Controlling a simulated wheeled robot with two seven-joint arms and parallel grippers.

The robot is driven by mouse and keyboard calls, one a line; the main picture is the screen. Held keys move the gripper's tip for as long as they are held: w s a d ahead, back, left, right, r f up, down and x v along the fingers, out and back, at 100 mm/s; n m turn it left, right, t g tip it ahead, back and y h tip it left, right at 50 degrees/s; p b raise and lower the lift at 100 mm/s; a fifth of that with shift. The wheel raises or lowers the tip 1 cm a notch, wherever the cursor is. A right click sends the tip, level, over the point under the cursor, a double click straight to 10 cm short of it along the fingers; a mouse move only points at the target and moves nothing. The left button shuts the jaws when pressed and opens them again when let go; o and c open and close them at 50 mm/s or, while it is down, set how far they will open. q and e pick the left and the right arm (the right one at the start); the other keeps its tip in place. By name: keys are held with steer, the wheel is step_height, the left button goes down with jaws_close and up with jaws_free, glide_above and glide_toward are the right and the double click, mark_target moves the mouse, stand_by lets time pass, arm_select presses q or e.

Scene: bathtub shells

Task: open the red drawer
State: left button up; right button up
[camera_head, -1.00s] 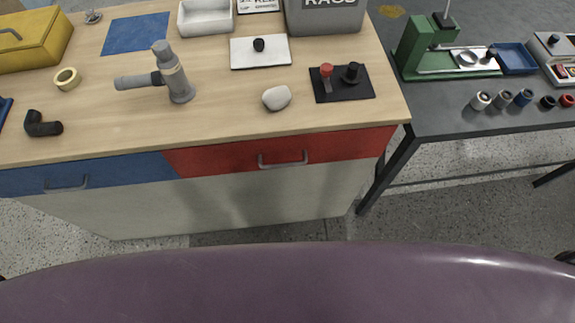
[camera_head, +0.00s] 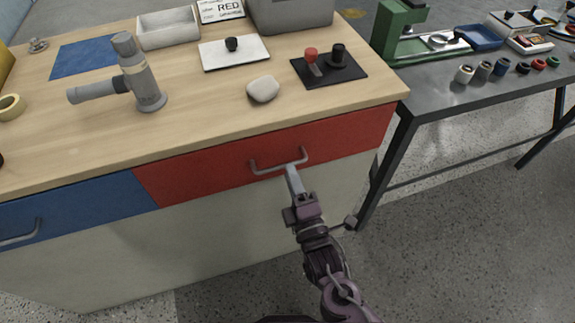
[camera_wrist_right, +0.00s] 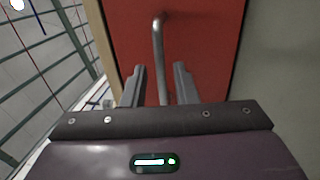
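The red drawer (camera_head: 224,166) is in the cabinet under the wooden worktop; its front looks flush with the blue drawer front beside it. A grey bar handle (camera_head: 278,165) sits on the red front. My right gripper (camera_head: 292,171) is at the handle in the head view. In the right wrist view, the two fingers of my right gripper (camera_wrist_right: 158,82) are apart, with the handle (camera_wrist_right: 158,48) between them in front of the red face (camera_wrist_right: 205,45). Gaps show on both sides of the bar. My left gripper is not in view.
The blue drawer (camera_head: 80,209) is to the left. On the worktop stand a grey pipe fitting (camera_head: 146,85), a stone (camera_head: 263,89) and a black lever plate (camera_head: 340,72). A dark side table (camera_head: 440,97) stands to the right. The floor in front is clear.

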steer(key=shift+x, duration=1.9)
steer(key=shift+a, duration=0.1)
jaws_close()
